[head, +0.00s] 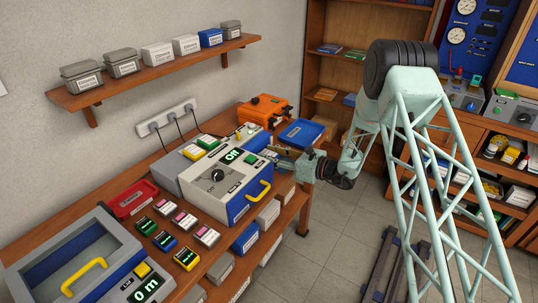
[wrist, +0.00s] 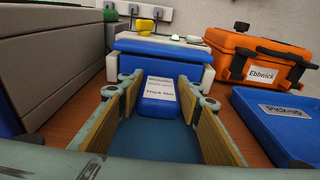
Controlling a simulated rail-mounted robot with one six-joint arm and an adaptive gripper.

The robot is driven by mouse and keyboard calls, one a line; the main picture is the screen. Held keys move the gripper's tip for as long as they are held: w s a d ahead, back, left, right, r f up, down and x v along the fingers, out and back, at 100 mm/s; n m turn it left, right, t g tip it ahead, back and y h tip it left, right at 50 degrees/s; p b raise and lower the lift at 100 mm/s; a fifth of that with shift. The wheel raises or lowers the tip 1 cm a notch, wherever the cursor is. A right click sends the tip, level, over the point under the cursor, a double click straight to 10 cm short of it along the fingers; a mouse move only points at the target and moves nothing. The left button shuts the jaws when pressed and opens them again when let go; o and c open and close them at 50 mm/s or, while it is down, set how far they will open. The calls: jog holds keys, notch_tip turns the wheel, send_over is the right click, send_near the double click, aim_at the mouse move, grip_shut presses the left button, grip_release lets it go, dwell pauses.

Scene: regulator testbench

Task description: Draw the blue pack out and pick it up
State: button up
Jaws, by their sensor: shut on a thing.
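The blue pack (wrist: 158,106) with a white printed label lies between the two finger pads of my gripper (wrist: 159,93) in the wrist view. My gripper is shut on it. Its far end is at the front of a blue-and-white unit (wrist: 165,55); I cannot tell whether part of it is still inside. In the head view my gripper (head: 280,156) is at the bench's right side, beside the white-and-blue test unit (head: 215,180). The pack cannot be made out there.
A blue tray labelled Pick-up (wrist: 275,118) lies right of my gripper; it also shows in the head view (head: 302,133). An orange case (wrist: 258,58) stands behind it. A grey housing (wrist: 50,65) rises close on the left. Small coloured modules (head: 185,257) lie at the bench front.

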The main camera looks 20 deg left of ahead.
aim_at(279, 158)
jog(key=shift+d, duration=0.15)
jog(key=shift+f+v, duration=0.15)
jog(key=shift+v, duration=1.05)
jog(key=shift+f+v, duration=0.2)
jog(key=shift+v, duration=0.95)
jog(key=shift+s, duration=0.1)
jog(key=o, duration=0.9)
jog(key=shift+d, duration=0.2)
jog(key=v, duration=1.1)
jog(key=shift+d, duration=0.3)
jog(key=shift+s+r, duration=0.1)
